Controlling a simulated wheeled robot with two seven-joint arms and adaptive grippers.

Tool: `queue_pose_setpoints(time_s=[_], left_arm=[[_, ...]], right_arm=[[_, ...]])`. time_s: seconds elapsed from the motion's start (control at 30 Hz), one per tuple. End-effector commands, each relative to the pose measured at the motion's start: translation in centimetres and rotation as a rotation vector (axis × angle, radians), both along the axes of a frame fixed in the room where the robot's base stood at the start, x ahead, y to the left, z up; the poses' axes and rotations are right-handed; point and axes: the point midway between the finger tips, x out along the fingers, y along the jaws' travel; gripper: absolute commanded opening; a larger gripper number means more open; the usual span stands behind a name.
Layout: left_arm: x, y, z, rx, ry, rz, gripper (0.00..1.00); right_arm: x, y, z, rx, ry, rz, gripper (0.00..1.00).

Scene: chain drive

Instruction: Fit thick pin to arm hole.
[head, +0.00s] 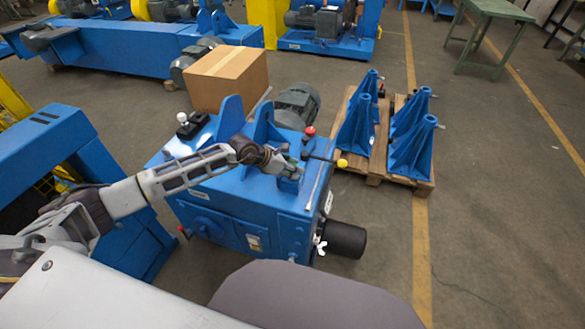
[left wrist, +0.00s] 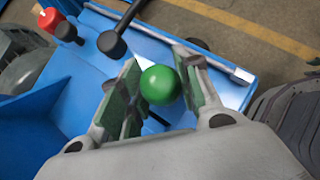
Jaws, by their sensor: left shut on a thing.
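My left gripper (head: 285,164) is over the top of the blue machine, near its right front corner. In the left wrist view its two fingers (left wrist: 158,95) stand on either side of a green ball knob (left wrist: 160,85), which I take for the head of the thick pin. The shank below the ball is hidden, so I cannot tell whether it is in a hole. A dark lever arm with a yellow ball end (head: 342,163) lies just right of the gripper. The arm hole itself cannot be made out. My right gripper is not in view.
The blue machine (head: 235,222) carries a red knob (head: 310,131), upright blue plates and a white-knobbed lever (head: 182,118). A cardboard box (head: 228,77) and a grey motor (head: 297,105) are behind. A pallet (head: 390,168) with blue stands is at right. The floor at front right is clear.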

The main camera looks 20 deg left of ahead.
Motion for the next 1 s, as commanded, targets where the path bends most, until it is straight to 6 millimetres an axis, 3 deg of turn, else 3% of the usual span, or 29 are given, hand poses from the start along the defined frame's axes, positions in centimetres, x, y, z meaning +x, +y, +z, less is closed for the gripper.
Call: queue_pose_setpoints(time_s=[0.37, 0.4, 0.57, 1.0], left_arm=[[0.04, -0.03, -0.53, -0.001, -0.001, 0.000, 0.00], [0.04, -0.03, -0.47, -0.001, -0.001, 0.000, 0.38], [0.03, -0.02, -0.47, -0.001, -0.001, 0.000, 0.58], [-0.02, 0.01, -0.42, 0.001, 0.001, 0.000, 0.58]], right_arm=[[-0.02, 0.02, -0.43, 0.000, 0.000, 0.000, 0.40], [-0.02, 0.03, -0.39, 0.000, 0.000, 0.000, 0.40], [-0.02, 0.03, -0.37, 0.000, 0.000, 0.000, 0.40], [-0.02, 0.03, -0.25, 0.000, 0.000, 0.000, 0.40]])
